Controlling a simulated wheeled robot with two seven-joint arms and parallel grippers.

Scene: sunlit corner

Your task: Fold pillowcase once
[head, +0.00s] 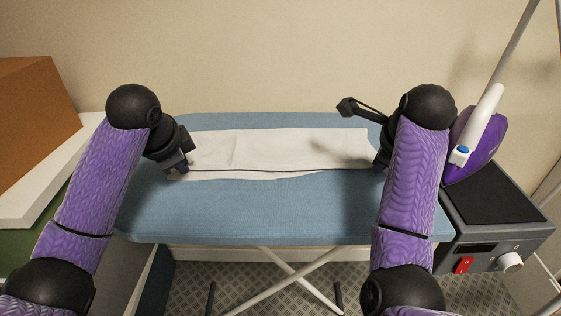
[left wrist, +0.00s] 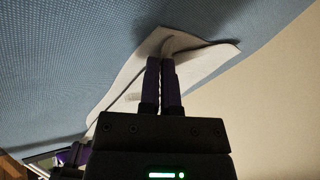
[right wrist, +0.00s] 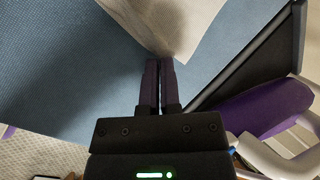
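The white pillowcase (head: 280,148) lies along the blue ironing board, with an upper layer over a lower one whose strip shows along the front edge. My left gripper (head: 181,169) is at its left end; in the left wrist view its fingers (left wrist: 167,58) are closed together on a corner of the cloth. My right gripper is at the right end, its fingertips mostly hidden by my arm in the head view. In the right wrist view its fingers (right wrist: 160,62) are closed together on a narrowing corner of the cloth.
The blue ironing board (head: 240,215) has bare room in front of the cloth. A purple iron (head: 480,140) stands on a grey station (head: 495,215) close to the right arm. An orange-brown box (head: 35,110) is at left, and a wall is behind.

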